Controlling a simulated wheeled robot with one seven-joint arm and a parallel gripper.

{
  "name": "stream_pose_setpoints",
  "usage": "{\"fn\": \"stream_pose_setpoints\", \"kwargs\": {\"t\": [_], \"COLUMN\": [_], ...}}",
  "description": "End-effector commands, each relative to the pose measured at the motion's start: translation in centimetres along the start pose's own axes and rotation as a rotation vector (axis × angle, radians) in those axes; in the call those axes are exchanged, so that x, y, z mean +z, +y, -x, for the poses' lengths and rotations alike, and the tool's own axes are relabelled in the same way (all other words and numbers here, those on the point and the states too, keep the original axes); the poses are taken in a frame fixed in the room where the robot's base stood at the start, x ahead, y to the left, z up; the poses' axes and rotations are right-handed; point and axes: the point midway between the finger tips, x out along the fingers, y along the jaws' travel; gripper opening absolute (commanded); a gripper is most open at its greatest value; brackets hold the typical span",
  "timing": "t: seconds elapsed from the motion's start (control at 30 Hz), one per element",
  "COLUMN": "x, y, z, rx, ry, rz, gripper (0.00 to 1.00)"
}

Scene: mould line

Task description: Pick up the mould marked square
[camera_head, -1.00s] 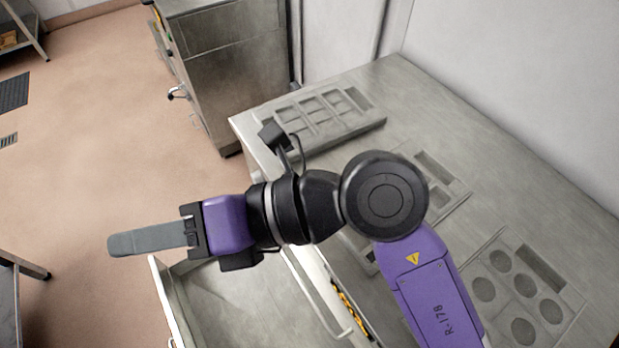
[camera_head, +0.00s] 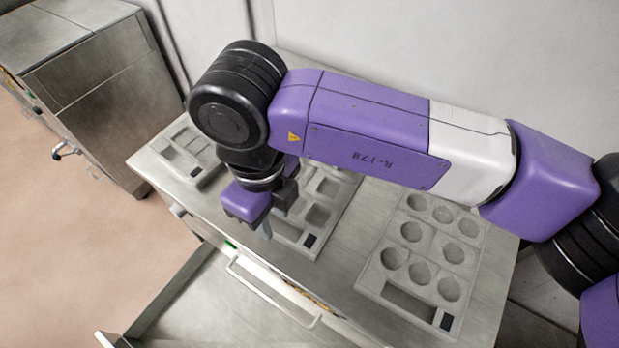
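Three grey moulds lie on the steel worktop. The right mould (camera_head: 370,275) has round cups and a long slot. The middle mould (camera_head: 342,212) is partly hidden by my arm; its visible cups look like rounded squares. The left mould (camera_head: 146,158) has angular recesses and is partly covered by my wrist. Each has a small dark label patch, and I cannot read any marking. My gripper (camera_head: 266,231) points down by the near left edge of the middle mould. Its fingers show edge-on, so their opening is unclear; I see nothing held.
A metal cabinet (camera_head: 100,85) stands at the back left. A white wall (camera_head: 420,50) rises behind the worktop. Bare worktop (camera_head: 345,262) shows between the middle and right moulds.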

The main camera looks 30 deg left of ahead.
Motion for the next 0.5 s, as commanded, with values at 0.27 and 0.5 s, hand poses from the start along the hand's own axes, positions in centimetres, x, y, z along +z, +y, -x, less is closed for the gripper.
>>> {"fn": "stream_pose_setpoints", "kwargs": {"t": [0.27,0.5], "x": [0.4,0.4], "y": [0.2,0.1], "z": [-3.4,-5.2], "rx": [0.005,0.002], "ry": [0.000,-0.002], "rz": [-0.001,0.000], "gripper": [0.32,0.32]}}
